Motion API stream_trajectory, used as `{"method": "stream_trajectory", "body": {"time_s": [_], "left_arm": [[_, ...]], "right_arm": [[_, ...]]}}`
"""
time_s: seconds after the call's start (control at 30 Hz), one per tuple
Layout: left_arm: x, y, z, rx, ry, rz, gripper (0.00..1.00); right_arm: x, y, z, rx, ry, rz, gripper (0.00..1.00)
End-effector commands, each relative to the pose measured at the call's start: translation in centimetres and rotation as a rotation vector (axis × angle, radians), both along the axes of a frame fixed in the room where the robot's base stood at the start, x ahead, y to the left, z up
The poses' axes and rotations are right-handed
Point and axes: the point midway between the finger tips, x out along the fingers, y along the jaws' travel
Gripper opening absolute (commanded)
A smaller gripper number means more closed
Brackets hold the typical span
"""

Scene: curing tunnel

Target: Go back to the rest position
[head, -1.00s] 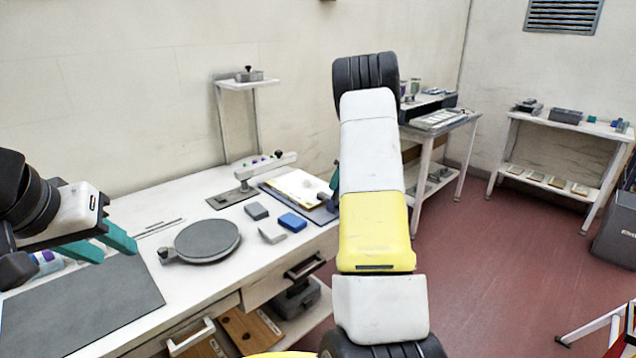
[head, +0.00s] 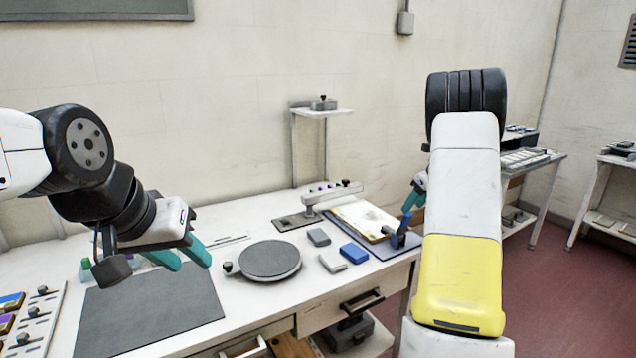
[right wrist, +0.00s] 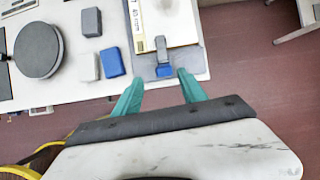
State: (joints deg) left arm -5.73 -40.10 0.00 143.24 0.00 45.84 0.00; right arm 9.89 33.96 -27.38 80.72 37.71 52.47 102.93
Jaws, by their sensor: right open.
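My left gripper (head: 191,262) has teal fingers, apart and empty, above the worktop near the dark grey mat (head: 150,312). My right gripper (head: 418,188) is mostly hidden behind my right arm in the head view. In the right wrist view its teal fingers (right wrist: 160,84) are spread with nothing held. Ahead of them is a blue-handled clamp (right wrist: 164,70) at the edge of a grey board (right wrist: 188,68) bearing a pale sheet. The clamp stands at the board's right end in the head view (head: 403,228).
The white workbench (head: 235,222) holds a round grey plate (head: 270,260), a blue block (head: 354,253), two grey blocks and a small post with an arm (head: 330,192). A rack (head: 36,318) stands at the left. Red floor (head: 560,290) is open at the right.

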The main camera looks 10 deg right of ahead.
Motion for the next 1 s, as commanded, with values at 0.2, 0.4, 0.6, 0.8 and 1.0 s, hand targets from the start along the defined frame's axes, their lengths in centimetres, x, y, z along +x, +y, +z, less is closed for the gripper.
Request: {"method": "stream_trajectory", "body": {"time_s": [0.2,0.4,0.6,0.8,1.0], "left_arm": [[0.0,0.0,0.0,0.000,0.000,0.000,0.36],[0.0,0.0,0.0,0.000,0.000,0.000,0.36],[0.0,0.0,0.0,0.000,0.000,0.000,0.36],[0.0,0.0,0.0,0.000,0.000,0.000,0.36],[0.0,0.0,0.0,0.000,0.000,0.000,0.36]], "right_arm": [[-4.6,6.1,6.6,-0.128,-0.111,0.377,0.49],[-12.2,13.8,12.0,-0.345,-0.256,0.894,0.49],[-21.0,20.3,14.7,-0.626,-0.405,1.428,0.49],[-29.9,24.7,14.5,-0.959,-0.511,1.943,0.49],[-35.2,26.2,12.9,-1.213,-0.536,2.283,0.49]]}}
